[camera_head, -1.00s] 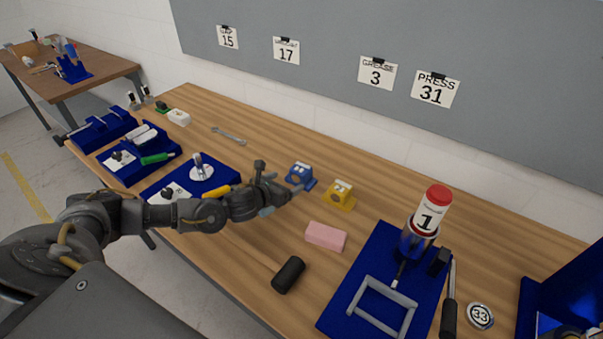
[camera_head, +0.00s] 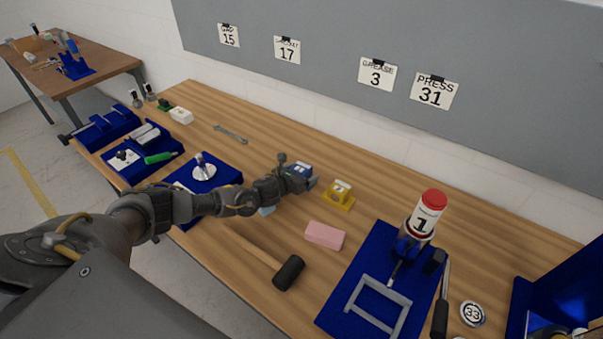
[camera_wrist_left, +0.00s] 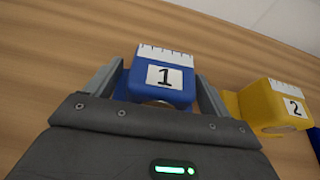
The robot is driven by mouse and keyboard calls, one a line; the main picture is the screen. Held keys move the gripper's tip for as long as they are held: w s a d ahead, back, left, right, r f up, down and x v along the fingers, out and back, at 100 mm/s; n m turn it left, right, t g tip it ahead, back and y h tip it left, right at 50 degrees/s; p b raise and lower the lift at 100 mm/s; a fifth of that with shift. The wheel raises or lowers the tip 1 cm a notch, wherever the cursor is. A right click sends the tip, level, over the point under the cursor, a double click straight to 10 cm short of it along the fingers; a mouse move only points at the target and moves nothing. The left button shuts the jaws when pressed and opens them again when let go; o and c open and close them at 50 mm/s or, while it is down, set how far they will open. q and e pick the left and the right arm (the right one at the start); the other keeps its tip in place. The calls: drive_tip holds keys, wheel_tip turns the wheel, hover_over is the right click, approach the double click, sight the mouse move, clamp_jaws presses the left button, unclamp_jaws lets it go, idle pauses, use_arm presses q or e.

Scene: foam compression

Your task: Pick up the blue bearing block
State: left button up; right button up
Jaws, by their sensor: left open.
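The blue bearing block (camera_wrist_left: 160,82) carries a white label with a 1 and a ruled white strip on top. It stands on the bench, and in the head view the block (camera_head: 301,169) is partly hidden by my left gripper (camera_head: 300,180). In the left wrist view the open fingers of my left gripper (camera_wrist_left: 155,88) stand on either side of the block. Whether they touch it I cannot tell. My right gripper is not in view.
A yellow block (camera_head: 338,194) labelled 2 stands close to the right. A pink block (camera_head: 324,235) and a black-headed mallet (camera_head: 288,272) lie nearer. A blue press base (camera_head: 345,318) stands right. A wrench (camera_head: 230,133) lies behind on open bench.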

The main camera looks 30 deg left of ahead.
sight(304, 165)
use_arm(q)
drive_tip(key=shift+w+f, duration=0.1)
drive_tip(key=c, duration=1.4)
drive_tip(key=shift+w, duration=0.1)
drive_tip(key=shift+c, duration=0.4)
drive_tip(key=shift+r, duration=0.25)
drive_tip(key=shift+r+b, duration=0.3)
drive_tip(key=shift+b, duration=0.15)
wheel_tip(304, 165, up, 2)
drive_tip(key=shift+r+b, duration=0.15)
drive_tip(key=shift+b, duration=0.6)
drive_tip(key=s+d+r+b, duration=0.5)
drive_tip(key=s+r, duration=0.4)
drive_tip(key=s, duration=0.4)
drive_tip(key=shift+d+r, duration=0.3)
drive_tip(key=shift+r, duration=0.1)
